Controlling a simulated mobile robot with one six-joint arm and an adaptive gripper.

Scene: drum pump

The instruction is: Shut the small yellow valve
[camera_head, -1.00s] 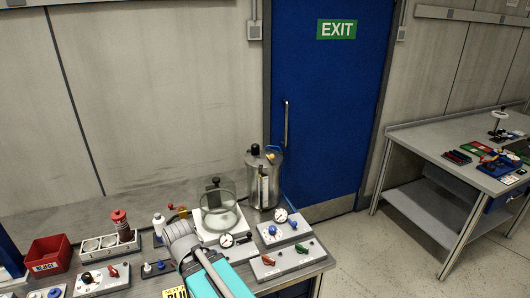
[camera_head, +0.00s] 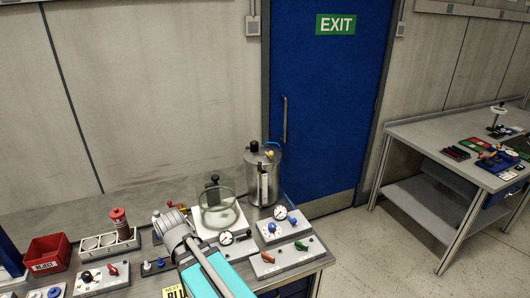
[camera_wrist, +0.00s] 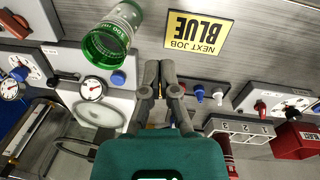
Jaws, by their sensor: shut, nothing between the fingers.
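A small yellow part (camera_head: 270,154) sits on top of the steel vessel (camera_head: 255,185) at the back right of the bench in the head view. It is too small to tell its handle position. In the wrist view, my gripper (camera_wrist: 159,68) is shut and empty above the bench. An orange-yellow spot (camera_wrist: 151,126) shows partly behind the fingers, and I cannot tell what it belongs to. In the head view, my wrist blocks the view of the fingertips, well left of the vessel.
A glass jar (camera_head: 217,210) stands between my arm and the vessel. Gauge panels (camera_head: 283,226) lie at the right. A clear beaker with a green end (camera_wrist: 110,38) is near my fingers. A red bin (camera_head: 48,254) and a three-hole rack (camera_head: 105,244) stand left.

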